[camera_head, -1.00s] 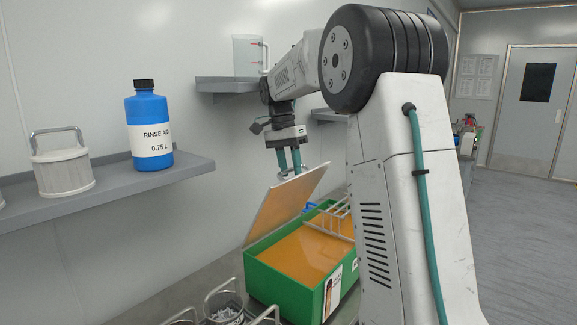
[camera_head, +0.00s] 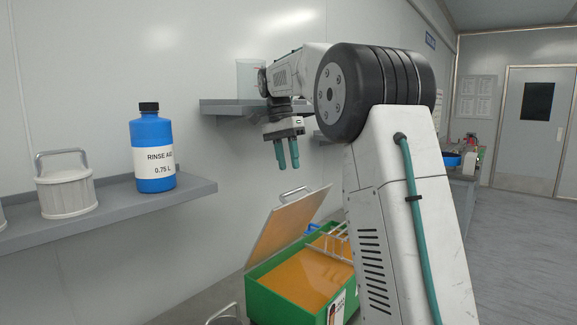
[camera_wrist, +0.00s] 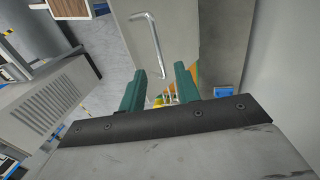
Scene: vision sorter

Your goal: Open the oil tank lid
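The oil tank (camera_head: 262,300) is a green box filled with amber oil (camera_head: 305,275). Its flat grey lid (camera_head: 285,235) stands raised and tilted along the tank's left side, leaving the oil surface uncovered. A metal bar handle (camera_head: 293,194) is on the lid near its top edge. The lid (camera_wrist: 185,30) and its handle (camera_wrist: 153,45) also show in the wrist view. My gripper (camera_head: 288,167) is above the lid, pointing down, clear of the handle. Its two green fingers (camera_wrist: 160,84) are apart with nothing between them.
A wire rack (camera_head: 332,242) sits at the tank's back end. A left wall shelf (camera_head: 195,189) holds a blue rinse-aid bottle (camera_head: 152,150) and a white lidded basket (camera_head: 66,190). Another shelf (camera_head: 225,107) with a clear jug (camera_head: 250,78) is behind my arm. Open floor lies to the right.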

